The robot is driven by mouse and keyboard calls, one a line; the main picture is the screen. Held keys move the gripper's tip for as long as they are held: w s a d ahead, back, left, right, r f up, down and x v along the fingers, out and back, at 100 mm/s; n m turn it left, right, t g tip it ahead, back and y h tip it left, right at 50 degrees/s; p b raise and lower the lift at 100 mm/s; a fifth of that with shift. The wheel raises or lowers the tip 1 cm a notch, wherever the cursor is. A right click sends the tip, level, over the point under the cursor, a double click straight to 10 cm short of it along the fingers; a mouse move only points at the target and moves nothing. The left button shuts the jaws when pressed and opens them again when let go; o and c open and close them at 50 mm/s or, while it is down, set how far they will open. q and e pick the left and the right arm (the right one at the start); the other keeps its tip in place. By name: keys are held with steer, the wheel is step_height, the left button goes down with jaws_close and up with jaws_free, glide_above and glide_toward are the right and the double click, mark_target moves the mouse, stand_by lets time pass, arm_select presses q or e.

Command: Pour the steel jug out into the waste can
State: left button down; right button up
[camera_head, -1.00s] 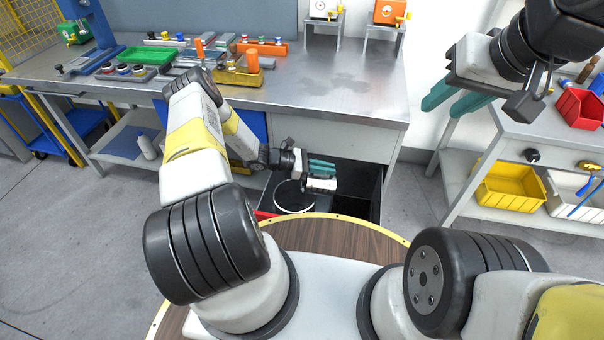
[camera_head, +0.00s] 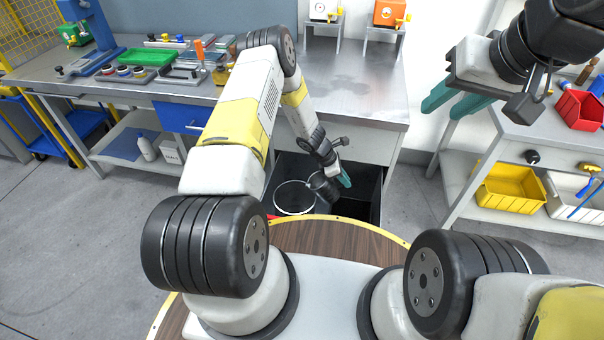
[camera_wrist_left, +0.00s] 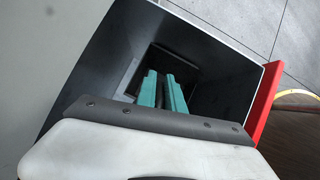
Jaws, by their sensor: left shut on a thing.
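The steel jug (camera_head: 323,188) looks dark and shiny in the head view, tilted beside my left gripper (camera_head: 342,178). That gripper is shut on it; in the wrist view the teal fingers (camera_wrist_left: 162,92) are close together over a dark, square-walled opening. The jug is hard to make out there, and I cannot see its contents. A round, pale-rimmed can (camera_head: 294,210), which looks like the waste can, stands just left of the jug. I cannot tell whether the jug's mouth is over it. My right gripper (camera_head: 447,106) is open and empty, high at the right.
A dark open bin (camera_head: 367,190) lies below the steel bench (camera_head: 355,95). A red edge (camera_wrist_left: 267,105) borders the opening in the wrist view.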

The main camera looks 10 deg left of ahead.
arm_select(q)
steer(key=w+d+f+g+y+b, duration=0.1)
steer(key=d+f+y, duration=0.3)
steer(key=f, duration=0.7)
steer(key=shift+d+f+y+b, duration=0.35)
steer(key=shift+y+b, duration=0.5)
steer(key=shift+y, duration=0.25)
steer(key=shift+w, duration=0.1)
